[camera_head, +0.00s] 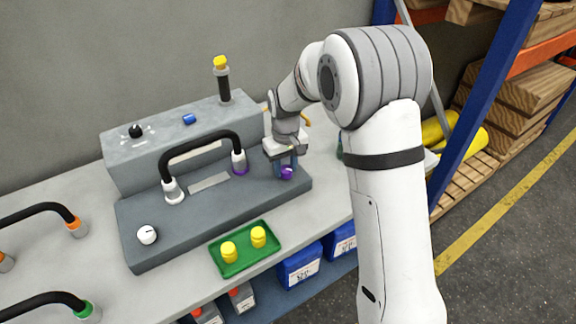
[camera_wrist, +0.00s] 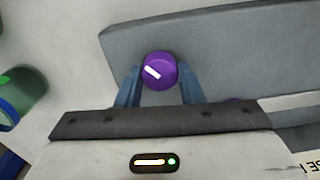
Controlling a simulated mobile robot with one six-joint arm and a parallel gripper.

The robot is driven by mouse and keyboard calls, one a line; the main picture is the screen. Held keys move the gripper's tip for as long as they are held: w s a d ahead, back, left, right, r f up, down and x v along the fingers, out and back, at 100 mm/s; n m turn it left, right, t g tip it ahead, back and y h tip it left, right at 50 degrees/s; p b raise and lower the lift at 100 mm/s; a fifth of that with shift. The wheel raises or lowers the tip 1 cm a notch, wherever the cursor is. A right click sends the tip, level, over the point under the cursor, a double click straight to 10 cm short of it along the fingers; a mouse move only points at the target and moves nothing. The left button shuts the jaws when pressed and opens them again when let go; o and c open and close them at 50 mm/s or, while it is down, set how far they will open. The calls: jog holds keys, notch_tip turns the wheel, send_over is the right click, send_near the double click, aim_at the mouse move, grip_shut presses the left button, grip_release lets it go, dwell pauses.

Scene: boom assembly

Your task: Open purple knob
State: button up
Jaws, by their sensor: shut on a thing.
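The purple knob (camera_head: 287,174) sits on the lower step of the grey fixture (camera_head: 225,216), near its right end. In the wrist view the purple knob (camera_wrist: 159,71) is round with a white indicator line slanting from upper left to lower right. My gripper (camera_head: 286,166) reaches down over it from above. In the wrist view the two blue-grey fingers of my gripper (camera_wrist: 158,82) stand on either side of the knob and close on it. The lower part of the knob is hidden.
A black hose (camera_head: 203,140) arches between a white and a purple-ringed connector left of my gripper. A white knob (camera_head: 147,235) is at the fixture's left. A green tray (camera_head: 245,249) holds two yellow caps. A yellow-topped post (camera_head: 222,80) stands behind.

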aim_at(286, 168)
jog(key=o, duration=1)
notch_tip(286, 168, up, 8)
jog(key=shift+f+b, duration=0.1)
jog(key=shift+b, duration=0.2)
